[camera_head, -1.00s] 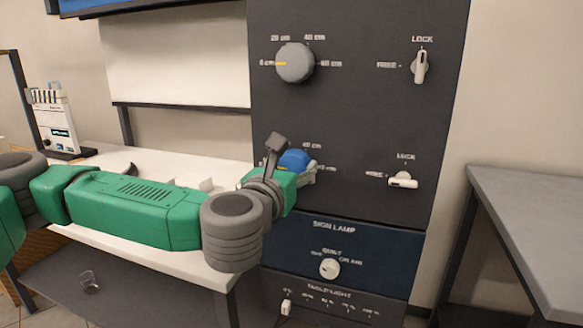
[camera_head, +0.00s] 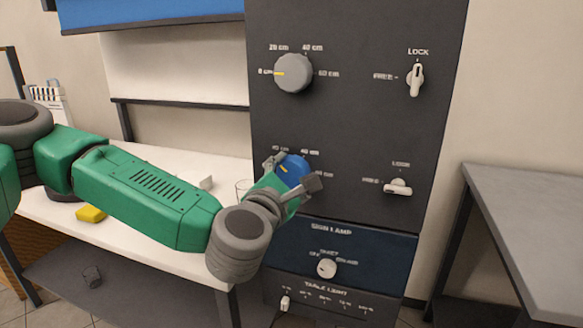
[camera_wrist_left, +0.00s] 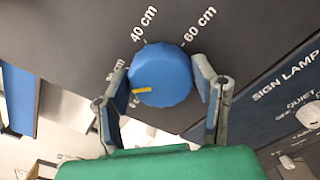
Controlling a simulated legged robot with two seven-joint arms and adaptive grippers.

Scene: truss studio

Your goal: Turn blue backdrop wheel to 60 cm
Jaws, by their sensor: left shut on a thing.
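The blue backdrop wheel (camera_head: 292,170) is on the dark panel, below a grey wheel. My left gripper (camera_head: 292,173) is shut on the blue wheel, one finger at its upper left and one at its lower right. In the left wrist view, the fingers of the gripper (camera_wrist_left: 165,95) flank the blue wheel (camera_wrist_left: 162,72). The wheel's yellow mark (camera_wrist_left: 142,90) points left, well away from the 60 cm label (camera_wrist_left: 199,27). In the head view the mark points up-left, towards the 20 cm side. The blue backdrop (camera_head: 150,14) hangs at the top left. My right gripper is not in view.
The grey wheel (camera_head: 293,73) has its mark at 0 cm. Lock switches (camera_head: 415,78) are to the right. The sign lamp knob (camera_head: 327,268) is below. A white table (camera_head: 150,160) with a yellow item (camera_head: 91,214) stands left, a grey table (camera_head: 520,205) right.

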